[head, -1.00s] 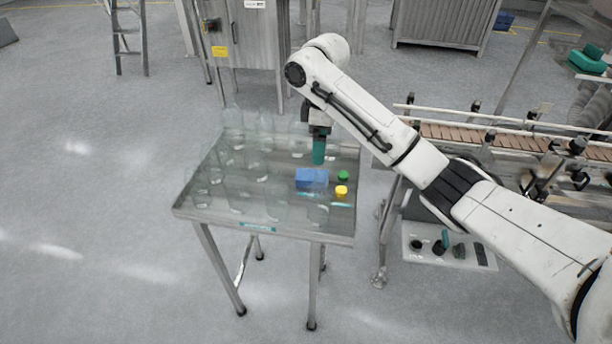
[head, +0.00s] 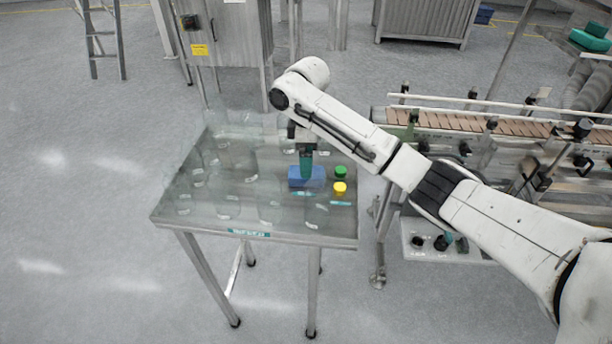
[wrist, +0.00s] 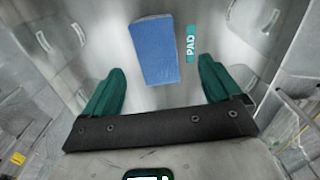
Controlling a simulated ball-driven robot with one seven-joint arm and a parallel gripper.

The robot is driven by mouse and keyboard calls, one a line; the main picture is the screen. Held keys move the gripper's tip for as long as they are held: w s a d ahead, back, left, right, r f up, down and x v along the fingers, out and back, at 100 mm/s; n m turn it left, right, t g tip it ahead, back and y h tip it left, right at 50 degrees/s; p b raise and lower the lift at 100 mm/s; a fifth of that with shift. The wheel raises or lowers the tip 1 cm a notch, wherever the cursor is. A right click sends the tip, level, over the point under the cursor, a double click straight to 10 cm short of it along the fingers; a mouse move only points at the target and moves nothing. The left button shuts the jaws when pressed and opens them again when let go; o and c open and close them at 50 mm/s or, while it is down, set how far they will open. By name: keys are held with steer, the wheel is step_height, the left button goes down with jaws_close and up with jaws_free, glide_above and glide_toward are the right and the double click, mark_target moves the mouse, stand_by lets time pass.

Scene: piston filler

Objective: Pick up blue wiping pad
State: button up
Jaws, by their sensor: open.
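The blue wiping pad (head: 308,178) lies on the metal table (head: 335,228) toward its right side. In the wrist view the pad (wrist: 155,50) is a blue block just beyond and between the two green fingertips, beside a teal label reading PAD (wrist: 190,44). My gripper (head: 306,165) is open and points down at the pad in the head view, where its fingers overlap the pad's far edge. In the wrist view my gripper (wrist: 160,88) has nothing between its fingers. I cannot tell the exact height gap to the pad.
A green cap (head: 341,172) and a yellow cap (head: 340,188) stand just right of the pad. Several clear bottles (head: 228,205) crowd the table's left and front. A conveyor (head: 480,126) runs to the right, and a cabinet (head: 225,40) stands behind.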

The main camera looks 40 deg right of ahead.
steer(key=shift+w+d+f+p, duration=0.1)
steer(key=shift+f+p, duration=0.05)
steer(key=shift+f, duration=1.35)
steer(key=shift+w+f+p, duration=0.1)
steer(key=shift+f+p, duration=0.05)
steer(key=shift+f, duration=1.35)
steer(key=shift+c, duration=0.2)
steer(key=c, duration=1)
step_height(320, 180, up, 10)
steer(key=shift+b, duration=0.3)
